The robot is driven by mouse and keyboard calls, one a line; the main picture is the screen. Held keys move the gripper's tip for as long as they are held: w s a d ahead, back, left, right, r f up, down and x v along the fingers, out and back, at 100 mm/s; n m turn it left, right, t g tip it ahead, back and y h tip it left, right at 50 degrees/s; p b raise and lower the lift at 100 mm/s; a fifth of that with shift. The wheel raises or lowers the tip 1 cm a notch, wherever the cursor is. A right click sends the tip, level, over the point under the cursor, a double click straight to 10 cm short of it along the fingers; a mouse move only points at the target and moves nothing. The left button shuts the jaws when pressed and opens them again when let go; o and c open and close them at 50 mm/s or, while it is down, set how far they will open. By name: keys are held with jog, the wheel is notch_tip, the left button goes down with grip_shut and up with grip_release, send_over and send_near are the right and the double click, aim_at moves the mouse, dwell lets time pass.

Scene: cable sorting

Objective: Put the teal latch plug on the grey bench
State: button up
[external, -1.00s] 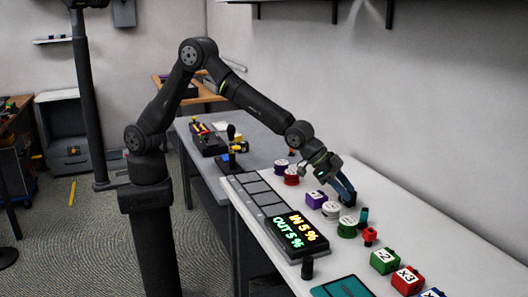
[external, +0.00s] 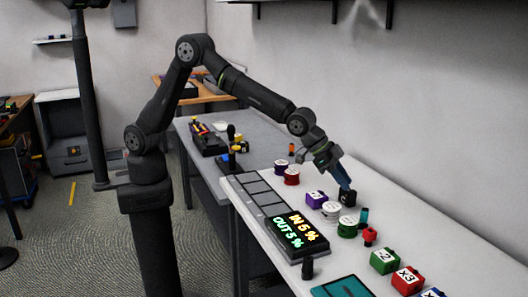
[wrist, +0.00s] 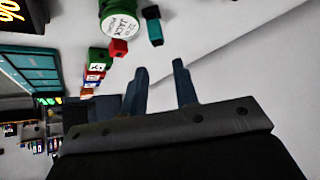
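The teal latch plug (external: 363,216) is a small teal and dark piece on the white bench, beside a green-rimmed spool. It also shows in the wrist view (wrist: 154,28), just past the fingertips and apart from them. My gripper (external: 346,185) is above the white bench, a little behind the plug. In the wrist view my gripper (wrist: 160,66) has its two blue fingers spread with nothing between them. The grey bench (external: 262,147) is farther back, beyond the white bench, with a clear right part.
A black block (external: 347,199) sits just below my fingertips. A red connector (external: 370,236), the green-rimmed spool (external: 347,228) and a white spool (external: 331,211) crowd the plug. Green (external: 384,262) and red (external: 407,280) numbered blocks stand nearer. A wall runs along the right.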

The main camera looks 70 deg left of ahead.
notch_tip(320, 180, up, 3)
jog(key=w+g+y, duration=0.1)
jog(key=g+y, duration=0.1)
send_near(363, 221)
jog(key=shift+g, duration=0.3)
jog(key=x, duration=0.3)
jog(key=w+x, duration=0.1)
jog(key=x, duration=0.5)
jog(key=shift+w+a, duration=0.25)
jog(key=shift+w, duration=0.1)
jog(key=shift+r, duration=0.1)
grip_shut()
